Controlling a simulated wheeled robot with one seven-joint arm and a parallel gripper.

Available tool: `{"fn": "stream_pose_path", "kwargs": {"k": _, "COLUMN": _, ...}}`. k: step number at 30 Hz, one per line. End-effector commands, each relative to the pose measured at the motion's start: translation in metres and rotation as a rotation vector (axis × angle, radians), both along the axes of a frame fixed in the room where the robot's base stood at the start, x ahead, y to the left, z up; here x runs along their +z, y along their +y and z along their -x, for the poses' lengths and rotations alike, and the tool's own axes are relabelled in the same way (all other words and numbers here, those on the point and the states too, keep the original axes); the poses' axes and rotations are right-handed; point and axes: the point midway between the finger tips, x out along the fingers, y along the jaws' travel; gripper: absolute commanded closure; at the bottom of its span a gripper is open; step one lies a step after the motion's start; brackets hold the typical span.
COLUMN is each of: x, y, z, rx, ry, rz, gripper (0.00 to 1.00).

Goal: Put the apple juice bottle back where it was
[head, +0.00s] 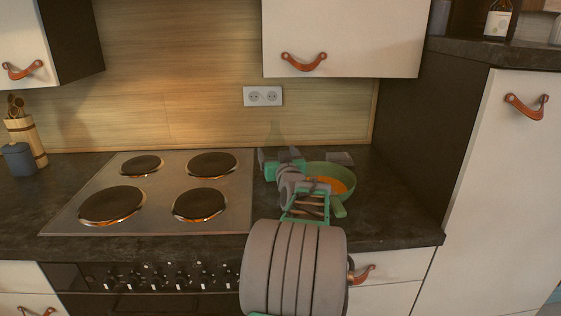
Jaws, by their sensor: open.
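A dark bottle with a pale label (497,22) stands on the upper right ledge.
The green pan (349,171) with orange contents sits close to the right of my gripper. The hob (128,215) is on the left. A tall cabinet (507,170) bounds the counter on the right. A wall cupboard (345,35) hangs above. Some counter (392,222) is clear at right.

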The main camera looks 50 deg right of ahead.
Motion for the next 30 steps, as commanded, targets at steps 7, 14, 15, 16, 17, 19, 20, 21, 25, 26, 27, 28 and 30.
{"fn": "stream_pose_path", "kwargs": {"k": 7, "x": 0.0, "y": 0.036, "z": 0.045, "rx": -0.003, "ry": -0.001, "rz": 0.001, "gripper": 0.18}}
{"fn": "stream_pose_path", "kwargs": {"k": 14, "x": -0.001, "y": 0.046, "z": 0.054, "rx": 0.0, "ry": 0.0, "rz": 0.0, "gripper": 0.18}}
{"fn": "stream_pose_path", "kwargs": {"k": 15, "x": -0.001, "y": 0.046, "z": 0.054, "rx": 0.0, "ry": 0.0, "rz": 0.0, "gripper": 0.18}}
{"fn": "stream_pose_path", "kwargs": {"k": 16, "x": 0.0, "y": 0.046, "z": 0.054, "rx": 0.0, "ry": 0.0, "rz": 0.0, "gripper": 0.18}}
{"fn": "stream_pose_path", "kwargs": {"k": 17, "x": 0.0, "y": 0.046, "z": 0.054, "rx": 0.0, "ry": 0.0, "rz": 0.0, "gripper": 0.18}}
{"fn": "stream_pose_path", "kwargs": {"k": 19, "x": 0.0, "y": 0.046, "z": 0.054, "rx": 0.0, "ry": 0.0, "rz": 0.0, "gripper": 0.18}}
{"fn": "stream_pose_path", "kwargs": {"k": 20, "x": 0.0, "y": 0.045, "z": 0.054, "rx": 0.0, "ry": 0.0, "rz": 0.0, "gripper": 0.18}}
{"fn": "stream_pose_path", "kwargs": {"k": 21, "x": 0.0, "y": 0.045, "z": 0.054, "rx": 0.0, "ry": 0.0, "rz": 0.0, "gripper": 0.18}}
{"fn": "stream_pose_path", "kwargs": {"k": 25, "x": 0.002, "y": 0.057, "z": 0.043, "rx": 0.024, "ry": 0.019, "rz": -0.013, "gripper": 0.18}}
{"fn": "stream_pose_path", "kwargs": {"k": 26, "x": 0.002, "y": 0.066, "z": 0.036, "rx": 0.043, "ry": 0.035, "rz": -0.025, "gripper": 0.18}}
{"fn": "stream_pose_path", "kwargs": {"k": 27, "x": 0.002, "y": 0.082, "z": 0.023, "rx": 0.075, "ry": 0.065, "rz": -0.047, "gripper": 0.18}}
{"fn": "stream_pose_path", "kwargs": {"k": 28, "x": 0.001, "y": 0.098, "z": 0.012, "rx": 0.105, "ry": 0.095, "rz": -0.068, "gripper": 0.18}}
{"fn": "stream_pose_path", "kwargs": {"k": 30, "x": -0.003, "y": 0.148, "z": -0.015, "rx": 0.191, "ry": 0.187, "rz": -0.125, "gripper": 0.18}}
